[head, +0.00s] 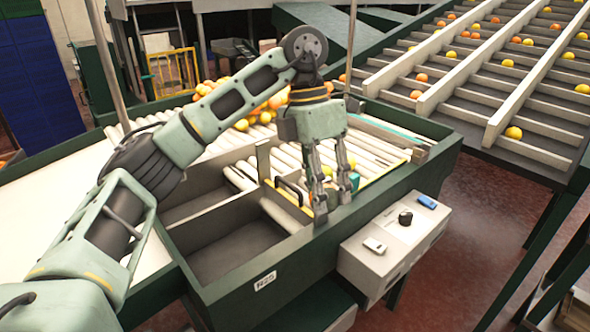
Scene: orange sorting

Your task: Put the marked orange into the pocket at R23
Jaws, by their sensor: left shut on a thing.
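My left gripper (333,205) points down at the near right end of the sorting table, by its dark green side wall. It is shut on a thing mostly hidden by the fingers. A small yellow-orange patch (327,171) shows between the fingers, and I cannot make out a mark on it. The label R23 (265,281) is on the outer wall, in front of an empty grey pocket (230,252). The gripper is to the right of this pocket. My right gripper is not in view.
A dark handle (288,187) stands by the pocket's far right side. A grey control box (393,243) with a black knob juts out at right. Oranges pile (240,105) behind my arm on the rollers. A sloped conveyor (480,90) carries scattered fruit.

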